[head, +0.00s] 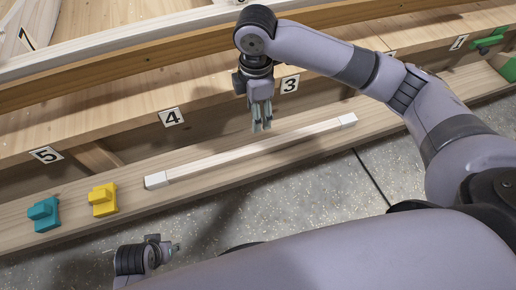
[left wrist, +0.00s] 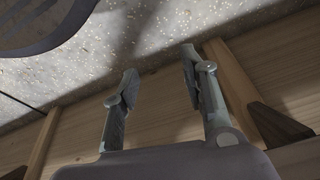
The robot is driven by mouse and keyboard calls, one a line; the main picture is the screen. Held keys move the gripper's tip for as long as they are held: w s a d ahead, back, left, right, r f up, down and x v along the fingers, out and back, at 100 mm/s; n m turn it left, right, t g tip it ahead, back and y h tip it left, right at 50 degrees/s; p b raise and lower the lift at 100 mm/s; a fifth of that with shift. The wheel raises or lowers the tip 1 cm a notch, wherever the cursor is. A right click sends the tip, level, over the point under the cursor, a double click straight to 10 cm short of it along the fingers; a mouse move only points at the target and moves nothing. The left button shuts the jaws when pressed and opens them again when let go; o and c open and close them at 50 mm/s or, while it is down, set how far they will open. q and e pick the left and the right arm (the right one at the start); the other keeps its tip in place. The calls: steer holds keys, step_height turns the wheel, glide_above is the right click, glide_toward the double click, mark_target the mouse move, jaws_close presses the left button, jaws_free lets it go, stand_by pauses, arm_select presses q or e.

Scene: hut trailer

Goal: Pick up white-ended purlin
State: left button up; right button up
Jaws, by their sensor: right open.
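The white-ended purlin (head: 255,151) is a long pale bar with a white block at each end. It lies along the low wooden ledge in the head view. My right gripper (head: 262,127) points down with its fingers apart and empty. It shows just behind the bar's middle in the picture, apart from it. My left gripper (head: 177,248) is low in the head view, over the floor on the near side of the ledge. In the left wrist view its two fingers (left wrist: 158,85) are spread with nothing between them.
A yellow block (head: 103,200) and a teal block (head: 43,215) stand on the ledge (head: 130,212) left of the bar. Number plates such as 4 (head: 172,117) and 5 (head: 46,155) mark the beam behind. Green parts (head: 490,40) lie far right. The speckled floor (head: 310,190) is clear.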

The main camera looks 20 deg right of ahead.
steer(key=b, duration=0.3)
glide_above(258, 146)
steer(key=f, duration=0.9)
steer(key=shift+w+a+f, duration=0.1)
steer(key=shift+w+f, duration=0.2)
steer(key=shift+f, duration=0.4)
steer(key=f, duration=0.1)
steer(key=f+b, duration=0.1)
steer(key=f, duration=0.1)
steer(key=f+b, duration=0.1)
steer(key=f, duration=0.1)
steer(key=shift+s+f, duration=0.1)
steer(key=shift+s, duration=0.3)
arm_select(q)
steer(key=v, duration=0.9)
steer(key=shift+w+r+t, duration=0.3)
steer(key=shift+w+t, duration=0.05)
steer(key=shift+t, duration=0.05)
arm_select(e)
jaws_close()
arm_select(q)
steer(key=shift+a, duration=0.1)
